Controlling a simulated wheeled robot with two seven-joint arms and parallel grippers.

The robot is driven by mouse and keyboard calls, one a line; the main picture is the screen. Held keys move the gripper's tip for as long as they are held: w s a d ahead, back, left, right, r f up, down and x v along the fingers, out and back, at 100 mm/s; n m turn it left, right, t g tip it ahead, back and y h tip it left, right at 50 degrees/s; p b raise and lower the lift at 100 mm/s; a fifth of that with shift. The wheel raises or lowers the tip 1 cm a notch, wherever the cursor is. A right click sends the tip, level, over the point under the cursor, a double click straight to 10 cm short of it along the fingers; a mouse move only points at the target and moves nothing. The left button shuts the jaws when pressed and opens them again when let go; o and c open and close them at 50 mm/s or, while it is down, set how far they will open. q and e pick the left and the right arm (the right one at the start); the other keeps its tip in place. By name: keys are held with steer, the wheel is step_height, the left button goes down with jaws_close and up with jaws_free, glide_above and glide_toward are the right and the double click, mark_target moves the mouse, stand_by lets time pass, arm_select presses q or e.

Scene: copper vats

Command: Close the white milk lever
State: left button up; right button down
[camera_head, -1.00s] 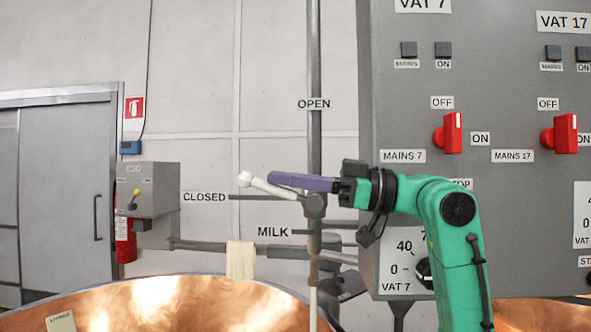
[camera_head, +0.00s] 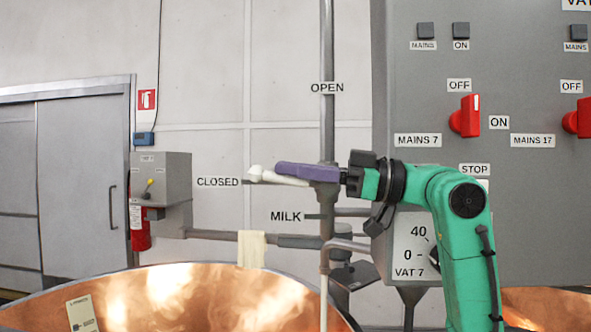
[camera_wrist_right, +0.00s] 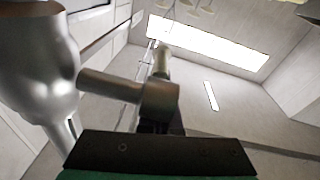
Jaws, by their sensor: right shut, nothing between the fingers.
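The white milk lever (camera_head: 265,175) is on the vertical grey pipe (camera_head: 327,60) in the head view. It points left, close to level with its knob slightly raised, beside the CLOSED label (camera_head: 217,182). My right gripper (camera_head: 282,170), with purple fingers, is shut and empty. It lies along the top of the lever and hides part of it; whether it touches cannot be told. In the right wrist view, a pale lever end (camera_wrist_right: 163,58) shows beyond a grey cylindrical fitting (camera_wrist_right: 158,98). My left gripper is not in view.
A grey control panel (camera_head: 430,70) with red switches (camera_head: 465,116) stands behind my right arm. Open air lies left of the lever.

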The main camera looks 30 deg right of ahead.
stand_by(0.6)
step_height(320, 180, up, 20)
steer(key=p, duration=0.5)
steer(key=shift+p, duration=0.4)
